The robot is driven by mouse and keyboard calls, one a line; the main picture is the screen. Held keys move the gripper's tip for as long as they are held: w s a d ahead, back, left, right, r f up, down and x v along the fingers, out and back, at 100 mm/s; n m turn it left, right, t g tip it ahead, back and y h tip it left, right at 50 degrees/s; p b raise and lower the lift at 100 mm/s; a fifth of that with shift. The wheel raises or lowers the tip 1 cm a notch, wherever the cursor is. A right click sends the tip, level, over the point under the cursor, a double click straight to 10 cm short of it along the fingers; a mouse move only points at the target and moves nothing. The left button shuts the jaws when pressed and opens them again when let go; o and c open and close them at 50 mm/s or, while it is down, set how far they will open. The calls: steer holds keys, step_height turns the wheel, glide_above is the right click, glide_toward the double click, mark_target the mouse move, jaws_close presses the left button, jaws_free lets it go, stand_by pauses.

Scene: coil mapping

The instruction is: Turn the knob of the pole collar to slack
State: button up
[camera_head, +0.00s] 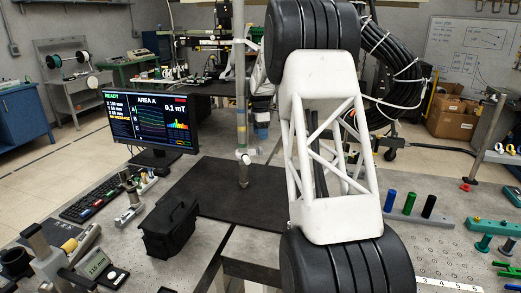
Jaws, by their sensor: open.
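A pale upright pole (241,95) stands on the black mat left of my arm. A small light collar (242,156) sits low on the pole, with a knob-like part too small to make out clearly. Another light clamp (240,42) sits higher, by a horizontal bar. My wrist hangs just right of the pole, partly behind my large white arm link. My gripper (258,147) is at its lower end, close to the collar's right side. It is open, with nothing seen between the jaws. Its fingers are small and blurred, and I cannot tell whether they touch the collar.
A monitor (150,120), a keyboard (92,200) and a black bag (171,230) stand left of the pole. A rack with coloured cylinders (409,203) is at right. The black mat (200,190) around the pole's foot is mostly bare.

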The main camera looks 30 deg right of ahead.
mark_target(261, 148)
steer(key=shift+s+f, duration=0.15)
steer(key=shift+f, duration=3.75)
steer(key=c, duration=0.9)
